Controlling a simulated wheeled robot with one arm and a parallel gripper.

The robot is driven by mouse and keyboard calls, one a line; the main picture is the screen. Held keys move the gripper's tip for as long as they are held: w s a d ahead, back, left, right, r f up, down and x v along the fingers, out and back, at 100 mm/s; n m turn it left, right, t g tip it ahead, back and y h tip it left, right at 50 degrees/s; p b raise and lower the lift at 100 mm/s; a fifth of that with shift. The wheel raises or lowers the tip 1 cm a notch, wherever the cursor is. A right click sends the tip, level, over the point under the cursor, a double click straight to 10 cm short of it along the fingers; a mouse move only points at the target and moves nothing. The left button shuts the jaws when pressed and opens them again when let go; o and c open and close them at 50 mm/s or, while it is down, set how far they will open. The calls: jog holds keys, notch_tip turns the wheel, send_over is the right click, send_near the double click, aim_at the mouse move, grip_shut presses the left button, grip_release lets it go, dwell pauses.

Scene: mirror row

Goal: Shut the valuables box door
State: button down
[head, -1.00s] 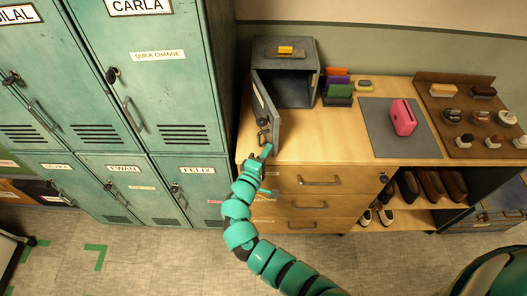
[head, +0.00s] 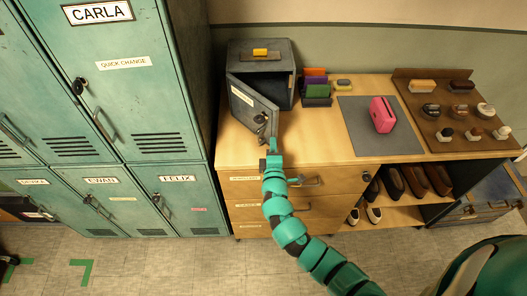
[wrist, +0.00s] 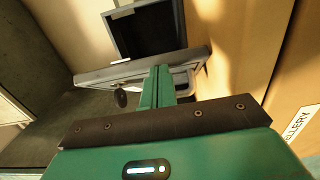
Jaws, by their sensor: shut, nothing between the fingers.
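The valuables box (head: 262,65) is a grey metal box at the back left of the wooden counter. Its door (head: 250,108) is hinged on the left and stands partly open, swung toward the counter's front. A gap into the dark inside shows on the right. The door has a label, a lock and a handle (head: 262,120). My gripper (head: 273,147) is shut and empty at the door's outer lower edge, by the handle. In the wrist view the shut fingers (wrist: 157,85) reach to the door's edge (wrist: 140,68); I cannot tell whether they touch it.
Green lockers (head: 110,80) stand close on the left. Coloured card holders (head: 316,88) sit right of the box. A pink case (head: 382,114) lies on a grey mat (head: 352,140). A brush board (head: 440,118) is at the right. Drawers (head: 245,190) are below the counter.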

jog(key=w+d+n+y, duration=0.1)
jog(key=w+d+y, duration=0.1)
jog(key=w+d+n+y+b, duration=0.1)
jog(key=w+d+y, duration=0.1)
jog(key=d, duration=0.1)
jog(key=shift+w+d+f+n, duration=0.1)
jog(key=shift+w+d+n, duration=0.05)
jog(key=shift+w+n, duration=0.25)
jog(key=w+d+n+y+b, duration=0.1)
jog(key=w+y, duration=0.1)
jog(key=w+d+n+g+y+b, duration=0.1)
jog(key=w, duration=0.1)
jog(key=w+d+n+g+y+b, duration=0.1)
jog(key=w+y, duration=0.1)
jog(key=w, duration=0.1)
jog(key=shift+d+n+y, duration=0.3)
jog(key=shift+d, duration=0.1)
jog(key=shift+g, duration=0.3)
jog(key=w+b, duration=0.1)
jog(key=w, duration=0.1)
jog(key=w+d+b, duration=0.1)
jog(key=w, duration=0.1)
jog(key=shift+d, duration=0.1)
jog(key=shift+w+d+b, duration=0.15)
jog(key=shift+w+b, duration=0.7)
jog(key=shift+w, duration=0.35)
